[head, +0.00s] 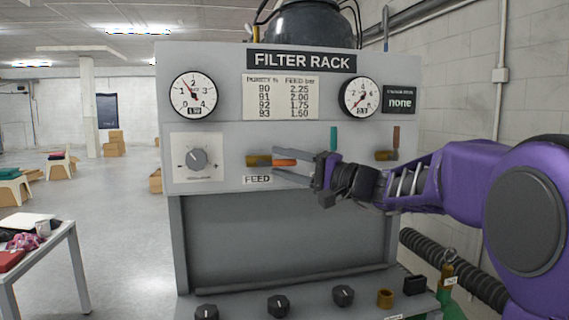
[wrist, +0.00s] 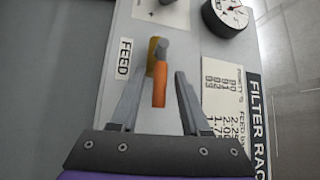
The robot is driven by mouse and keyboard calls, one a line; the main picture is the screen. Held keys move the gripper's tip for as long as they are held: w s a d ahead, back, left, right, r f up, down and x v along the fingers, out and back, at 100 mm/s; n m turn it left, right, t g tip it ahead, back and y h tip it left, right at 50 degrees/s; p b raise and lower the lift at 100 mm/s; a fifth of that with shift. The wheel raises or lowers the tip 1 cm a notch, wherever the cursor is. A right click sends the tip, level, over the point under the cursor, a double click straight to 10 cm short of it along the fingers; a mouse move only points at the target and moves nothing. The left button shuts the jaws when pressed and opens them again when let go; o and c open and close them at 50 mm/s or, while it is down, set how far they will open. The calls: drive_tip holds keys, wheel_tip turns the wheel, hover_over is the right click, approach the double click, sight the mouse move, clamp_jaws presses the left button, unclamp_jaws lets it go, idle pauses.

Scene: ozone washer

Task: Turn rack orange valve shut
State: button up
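The orange valve handle (head: 285,162) lies level on the panel, pointing right from its brass body (head: 256,160), above the FEED label (head: 257,180). In the wrist view the orange handle (wrist: 160,87) and brass body (wrist: 153,52) show between my fingers. My gripper (head: 273,162) comes from the right, one finger above the handle and one below. It is open, with a gap on each side of the handle in the wrist view (wrist: 157,75). The handle's far end is partly between the fingers.
A green handle (head: 333,138) and a red-brown handle (head: 396,137) stand upright nearby on the right. A grey dial knob (head: 197,159) is at left. Two gauges (head: 193,95) (head: 361,97) sit above. A ledge with black knobs (head: 278,305) juts out below.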

clamp_jaws()
idle(1.2)
